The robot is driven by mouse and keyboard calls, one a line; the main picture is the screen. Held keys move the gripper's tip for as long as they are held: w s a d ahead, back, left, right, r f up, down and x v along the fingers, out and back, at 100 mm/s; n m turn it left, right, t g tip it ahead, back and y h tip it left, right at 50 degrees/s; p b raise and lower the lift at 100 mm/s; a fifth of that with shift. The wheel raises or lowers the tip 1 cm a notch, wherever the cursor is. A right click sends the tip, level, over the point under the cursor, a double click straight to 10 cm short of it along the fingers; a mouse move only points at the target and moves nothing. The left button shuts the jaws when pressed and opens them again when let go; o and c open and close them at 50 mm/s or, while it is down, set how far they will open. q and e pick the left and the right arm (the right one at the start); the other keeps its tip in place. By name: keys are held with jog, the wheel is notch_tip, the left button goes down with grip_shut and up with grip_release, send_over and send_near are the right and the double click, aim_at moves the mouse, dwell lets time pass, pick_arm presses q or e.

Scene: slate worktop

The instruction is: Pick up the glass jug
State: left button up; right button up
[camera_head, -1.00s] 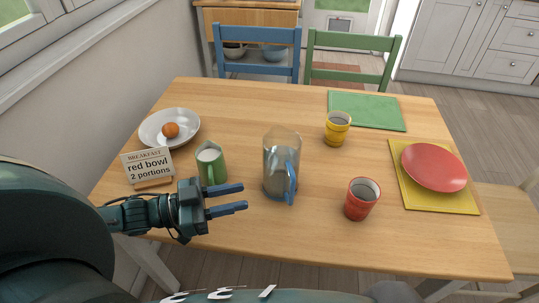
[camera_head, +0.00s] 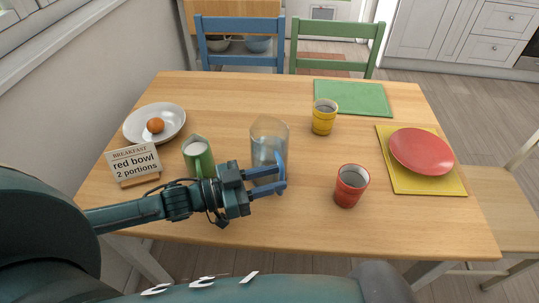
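The clear glass jug (camera_head: 268,138) stands upright near the middle of the table, with its blue handle (camera_head: 281,162) on the side towards me. My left gripper (camera_head: 282,178) comes in from the left, in front of the jug. Its two blue fingers are apart, with a gap between them. The fingertips overlap the handle in the picture; I cannot tell whether they touch it. The fingers and gripper body hide the jug's lower part. My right gripper is not in view.
A green milk jug (camera_head: 198,160) stands close behind my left gripper. A red cup (camera_head: 350,187) is to the right, a yellow cup (camera_head: 323,118) behind. The front right tabletop is clear.

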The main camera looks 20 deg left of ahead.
pick_arm(q)
jog(key=shift+x, duration=1.4)
jog(key=shift+f, duration=0.1)
jog(key=shift+c, duration=0.4)
grip_shut()
jog(key=shift+s, duration=0.1)
